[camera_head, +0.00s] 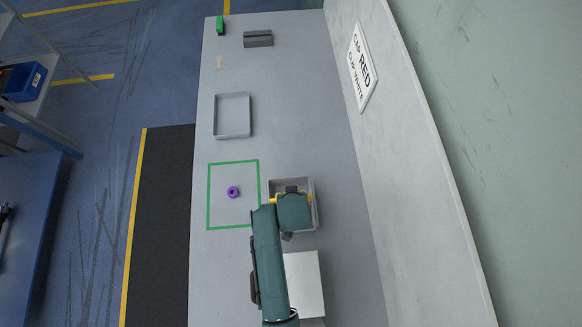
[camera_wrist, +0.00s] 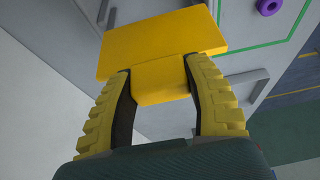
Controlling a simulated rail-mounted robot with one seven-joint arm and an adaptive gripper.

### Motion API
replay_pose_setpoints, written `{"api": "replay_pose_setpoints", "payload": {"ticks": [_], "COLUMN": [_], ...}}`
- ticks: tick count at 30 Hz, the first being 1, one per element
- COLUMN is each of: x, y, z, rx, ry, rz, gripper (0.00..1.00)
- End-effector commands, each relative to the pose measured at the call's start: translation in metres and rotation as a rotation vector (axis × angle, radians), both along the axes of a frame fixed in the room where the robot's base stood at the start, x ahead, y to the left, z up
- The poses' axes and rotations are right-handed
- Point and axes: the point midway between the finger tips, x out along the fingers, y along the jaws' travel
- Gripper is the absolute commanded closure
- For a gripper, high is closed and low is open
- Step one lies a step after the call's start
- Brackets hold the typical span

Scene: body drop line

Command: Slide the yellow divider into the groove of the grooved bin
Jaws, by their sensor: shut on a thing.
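The yellow divider (camera_wrist: 160,42) is a flat plate with a narrower lower part, which sits between the fingers of my gripper (camera_wrist: 160,85) in the wrist view. My gripper is shut on that part. In the head view my gripper (camera_head: 290,200) is over the grey bin (camera_head: 315,222), with bits of yellow showing at its sides. My arm covers much of the bin. The groove is hidden, and I cannot tell how high the divider is above it or whether it touches the bin.
A purple ring (camera_head: 233,192) lies inside a green taped square (camera_head: 208,200) left of the bin. A white box (camera_head: 304,283) is just below the bin. A shallow grey tray (camera_head: 232,135), a grey block (camera_head: 258,38) and a green object (camera_head: 220,25) are farther up. A wall panel (camera_head: 405,150) bounds the right.

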Motion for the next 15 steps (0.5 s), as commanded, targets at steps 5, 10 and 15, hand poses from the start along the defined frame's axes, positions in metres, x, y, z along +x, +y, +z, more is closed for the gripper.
{"api": "replay_pose_setpoints", "payload": {"ticks": [5, 10, 15], "x": [0.0, 0.0, 0.0], "y": [0.0, 0.0, 0.0], "z": [-0.007, -0.012, -0.017], "rx": [0.0, 0.0, 0.0], "ry": [-0.001, -0.001, 0.0], "rz": [0.0, 0.0, 0.0], "gripper": [0.85, 0.85, 0.85]}}
